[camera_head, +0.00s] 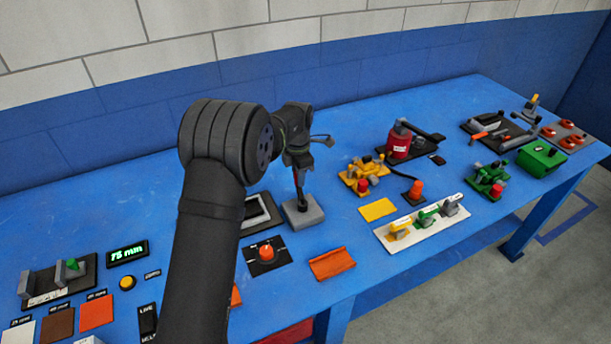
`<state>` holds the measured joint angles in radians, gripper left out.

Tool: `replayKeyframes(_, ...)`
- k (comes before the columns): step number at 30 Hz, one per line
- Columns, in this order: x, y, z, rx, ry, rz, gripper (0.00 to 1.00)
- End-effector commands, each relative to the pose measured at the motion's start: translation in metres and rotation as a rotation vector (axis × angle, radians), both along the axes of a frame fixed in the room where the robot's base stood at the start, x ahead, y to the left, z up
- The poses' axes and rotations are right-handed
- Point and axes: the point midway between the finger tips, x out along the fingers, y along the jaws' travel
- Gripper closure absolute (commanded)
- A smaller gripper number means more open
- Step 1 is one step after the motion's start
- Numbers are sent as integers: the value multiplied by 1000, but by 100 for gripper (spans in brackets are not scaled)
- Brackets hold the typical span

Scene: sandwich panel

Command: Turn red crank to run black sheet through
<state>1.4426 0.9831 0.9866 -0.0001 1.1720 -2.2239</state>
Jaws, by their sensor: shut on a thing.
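My gripper (299,165) points down left of the table's middle. It is shut on a thin dark upright handle (301,192) that stands on a light grey block (304,214); the fingertips are small and dark here. No part is clearly a red crank. Candidates are a red knob on a yellow device (375,173), a red knob on a green device (488,178) and an orange-red dial (267,252) on a black plate. I cannot pick out a black sheet for certain; a dark framed panel (249,226) lies left of the grey block, partly behind my arm.
A red canister (398,143) stands behind the yellow device. A white strip with levers (426,225), a yellow sheet (377,209) and an orange sheet (332,263) lie toward the front. A green box (540,157) is at the right. Bare blue tabletop (350,229) lies between them.

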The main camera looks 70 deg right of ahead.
Motion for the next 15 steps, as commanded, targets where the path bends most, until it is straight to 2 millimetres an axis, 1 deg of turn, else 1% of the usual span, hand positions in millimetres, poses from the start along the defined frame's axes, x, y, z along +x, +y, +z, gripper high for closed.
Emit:
replayKeyframes(6,11,6,0,-1,0,147,100)
replayKeyframes(15,17,12,0,-1,-1,258,100)
